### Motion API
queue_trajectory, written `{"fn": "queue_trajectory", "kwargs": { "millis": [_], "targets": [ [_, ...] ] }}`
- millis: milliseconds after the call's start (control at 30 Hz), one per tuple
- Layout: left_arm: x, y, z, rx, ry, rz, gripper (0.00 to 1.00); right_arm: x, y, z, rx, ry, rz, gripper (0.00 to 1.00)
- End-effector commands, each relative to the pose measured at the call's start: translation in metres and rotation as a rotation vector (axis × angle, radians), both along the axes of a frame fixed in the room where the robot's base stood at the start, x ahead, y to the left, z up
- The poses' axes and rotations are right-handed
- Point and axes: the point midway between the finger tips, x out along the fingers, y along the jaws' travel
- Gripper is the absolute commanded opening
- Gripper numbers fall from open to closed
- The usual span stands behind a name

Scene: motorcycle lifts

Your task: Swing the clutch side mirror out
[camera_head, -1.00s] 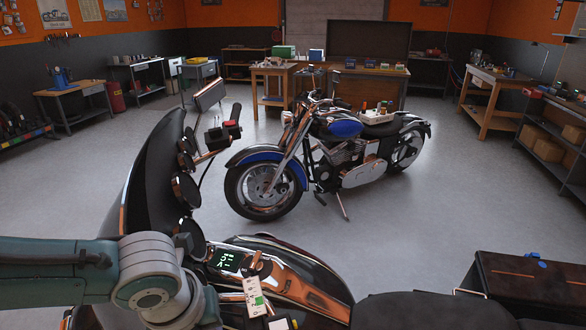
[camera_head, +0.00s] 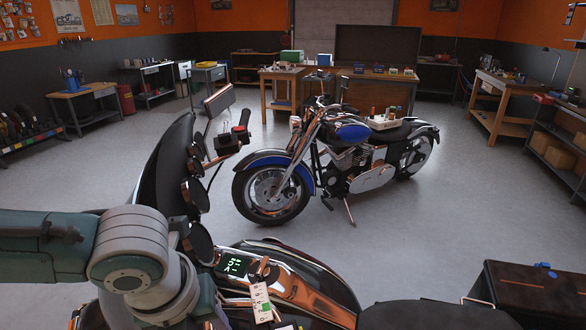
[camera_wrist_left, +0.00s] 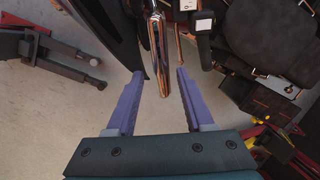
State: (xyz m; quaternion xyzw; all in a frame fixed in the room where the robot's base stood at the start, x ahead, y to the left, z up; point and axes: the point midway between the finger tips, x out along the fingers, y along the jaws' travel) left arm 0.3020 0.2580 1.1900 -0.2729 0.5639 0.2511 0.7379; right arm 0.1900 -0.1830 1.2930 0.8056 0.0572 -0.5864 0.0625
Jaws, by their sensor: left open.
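In the left wrist view my left gripper (camera_wrist_left: 160,76) is open, with its two purple fingers apart. A narrow chrome and copper-coloured part (camera_wrist_left: 161,50), which looks like the clutch side mirror seen edge-on, reaches into the gap between the fingertips. In the head view my left arm covers the near handlebar, so this mirror and my gripper are hidden there. The near motorcycle (camera_head: 290,286) points left. Its far-side mirror (camera_head: 219,101) stands up beyond the dark windshield (camera_head: 160,170).
A blue and black motorcycle (camera_head: 345,150) stands beyond on its kickstand. A dark case (camera_head: 535,295) is at the lower right. Workbenches line the walls, and grey floor is open between. In the wrist view a handlebar control (camera_wrist_left: 203,22) is close to the right finger.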

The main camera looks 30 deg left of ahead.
Motion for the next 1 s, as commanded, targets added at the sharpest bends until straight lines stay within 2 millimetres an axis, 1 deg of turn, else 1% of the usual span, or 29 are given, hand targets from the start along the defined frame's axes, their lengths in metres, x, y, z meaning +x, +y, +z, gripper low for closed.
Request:
{"fn": "queue_trajectory", "kwargs": {
  "millis": [33, 100, 200, 333, 500, 900, 967, 1000],
  "targets": [
    [-0.002, 0.000, 0.009, 0.001, -0.002, -0.003, 0.53, 0.000, 0.000, 0.000, 0.000, 0.000, 0.000, 0.50],
    [-0.004, -0.001, 0.019, 0.001, -0.002, -0.002, 0.53, 0.000, 0.000, 0.000, 0.000, 0.000, 0.000, 0.50],
    [-0.008, -0.001, 0.032, 0.000, -0.001, -0.001, 0.53, 0.000, 0.000, -0.001, 0.000, 0.000, 0.000, 0.50],
    [-0.010, -0.002, 0.042, 0.002, 0.000, -0.001, 0.53, 0.000, 0.000, -0.001, 0.000, 0.000, 0.000, 0.50],
    [-0.012, -0.003, 0.046, 0.000, 0.001, 0.001, 0.53, 0.000, 0.000, -0.001, 0.000, 0.000, 0.000, 0.50],
    [-0.011, -0.003, 0.046, 0.001, 0.001, 0.000, 0.53, 0.000, 0.000, -0.001, 0.000, 0.000, 0.000, 0.50],
    [-0.012, -0.005, 0.046, -0.005, 0.000, 0.006, 0.53, 0.000, 0.000, -0.001, 0.000, 0.000, 0.000, 0.50],
    [-0.013, -0.010, 0.045, -0.018, -0.001, 0.020, 0.53, 0.000, 0.000, -0.001, 0.000, 0.000, 0.000, 0.50]
  ]
}}
